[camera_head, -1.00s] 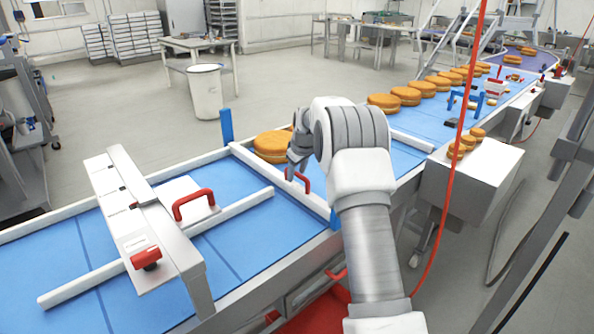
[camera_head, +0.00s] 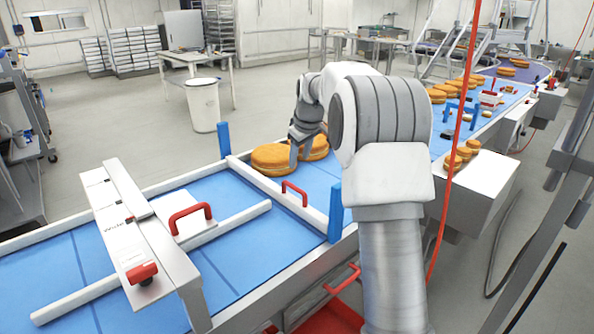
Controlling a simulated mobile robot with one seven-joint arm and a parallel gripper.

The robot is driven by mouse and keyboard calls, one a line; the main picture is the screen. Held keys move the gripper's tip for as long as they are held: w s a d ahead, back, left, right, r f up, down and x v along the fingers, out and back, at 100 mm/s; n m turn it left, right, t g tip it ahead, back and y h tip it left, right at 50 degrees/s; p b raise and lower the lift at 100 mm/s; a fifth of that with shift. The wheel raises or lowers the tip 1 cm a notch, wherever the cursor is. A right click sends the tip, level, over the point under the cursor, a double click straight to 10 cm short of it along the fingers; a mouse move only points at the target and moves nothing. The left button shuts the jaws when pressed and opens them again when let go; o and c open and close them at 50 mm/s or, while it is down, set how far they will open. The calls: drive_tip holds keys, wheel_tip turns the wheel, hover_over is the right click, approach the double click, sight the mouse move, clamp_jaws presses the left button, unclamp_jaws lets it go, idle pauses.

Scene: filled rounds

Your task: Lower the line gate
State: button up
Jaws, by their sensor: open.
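The line gate (camera_head: 262,187) is a white bar across the blue belt. It sits low, close to the belt, between two blue posts (camera_head: 224,139) and (camera_head: 335,212). A red handle (camera_head: 294,192) stands on the bar. My gripper (camera_head: 299,158) is open and empty, apart from the handle, above and beyond it in the picture. It partly overlaps the round orange cakes behind the gate. The nearest cake (camera_head: 270,158) is right up by the bar; I cannot tell if they touch.
A white guide rail (camera_head: 240,218) lies on the belt. A red cable (camera_head: 452,150) hangs at right. More cakes (camera_head: 437,96) line the belt farther back.

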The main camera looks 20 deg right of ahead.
drive_tip(key=v, duration=0.3)
drive_tip(key=shift+s+r, duration=0.2)
drive_tip(key=shift+r, duration=0.1)
drive_tip(key=s+a+r+m, duration=0.1)
drive_tip(key=s+a+r, duration=0.35)
drive_tip(key=s, duration=0.45)
drive_tip(key=s+a+r+m, duration=0.1)
drive_tip(key=s+a+r, duration=0.3)
drive_tip(key=s, duration=0.6)
drive_tip(key=s+a+f+m, duration=0.1)
drive_tip(key=s+f, duration=0.3)
drive_tip(key=s, duration=0.6)
drive_tip(key=s+a+f+m, duration=0.2)
drive_tip(key=s+a+f, duration=0.1)
drive_tip(key=s, duration=0.7)
drive_tip(key=shift+s+a+f+t, duration=0.3)
drive_tip(key=shift+s+a+f, duration=0.1)
drive_tip(key=shift+f, duration=0.2)
